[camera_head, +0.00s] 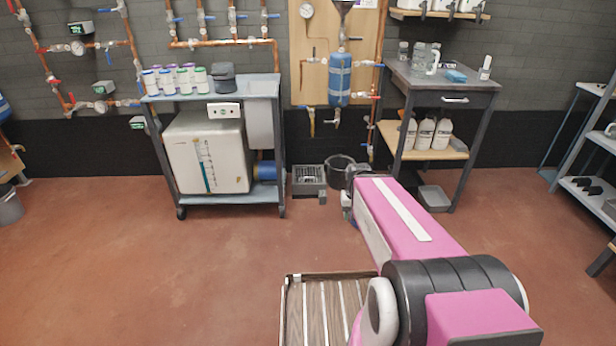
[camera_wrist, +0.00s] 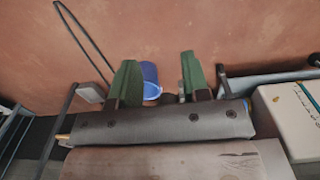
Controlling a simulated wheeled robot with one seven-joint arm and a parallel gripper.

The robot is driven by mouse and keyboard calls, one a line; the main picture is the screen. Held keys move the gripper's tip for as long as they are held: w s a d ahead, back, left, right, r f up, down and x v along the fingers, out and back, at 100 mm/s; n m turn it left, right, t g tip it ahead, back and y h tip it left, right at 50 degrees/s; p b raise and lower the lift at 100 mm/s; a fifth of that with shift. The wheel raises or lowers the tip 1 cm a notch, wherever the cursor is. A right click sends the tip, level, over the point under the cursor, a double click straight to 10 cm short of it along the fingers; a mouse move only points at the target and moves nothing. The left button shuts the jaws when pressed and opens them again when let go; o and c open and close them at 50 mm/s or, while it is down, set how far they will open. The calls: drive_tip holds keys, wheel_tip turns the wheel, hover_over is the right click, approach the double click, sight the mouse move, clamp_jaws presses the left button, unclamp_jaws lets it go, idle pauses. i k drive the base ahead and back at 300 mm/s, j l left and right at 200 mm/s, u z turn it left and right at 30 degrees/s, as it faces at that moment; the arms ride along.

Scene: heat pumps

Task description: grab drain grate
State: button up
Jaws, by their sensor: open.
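The drain grate (camera_head: 309,174) shows in the head view as a small slotted grey piece in a square drain unit on the floor. It lies by the back wall, just right of the grey cart. I cannot make it out in the wrist view. My gripper (camera_wrist: 158,79) shows in the wrist view with its two green fingers apart and nothing held between them. In the head view my arm reaches toward the back wall, right of the drain, and its end is largely hidden.
A grey cart (camera_head: 231,198) with a white tank stands left of the drain. A black bucket (camera_head: 339,172) stands close on its right. A workbench (camera_head: 440,84) with bottles is farther right. A blue container (camera_wrist: 150,80) shows beyond my fingers. Open red floor lies in front.

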sight(309, 175)
drive_tip(key=i+j, duration=0.3)
drive_tip(key=i+j+z, duration=0.1)
drive_tip(key=i+j, duration=0.15)
drive_tip(key=j, duration=0.15)
drive_tip(key=i+j+z, duration=0.1)
drive_tip(key=i+j, duration=0.45)
drive_tip(key=j, duration=0.25)
drive_tip(key=i+j+z, duration=0.1)
drive_tip(key=i+j, duration=0.15)
drive_tip(key=j, duration=0.15)
drive_tip(key=i+j, duration=0.25)
drive_tip(key=j, duration=0.15)
drive_tip(key=z, duration=0.05)
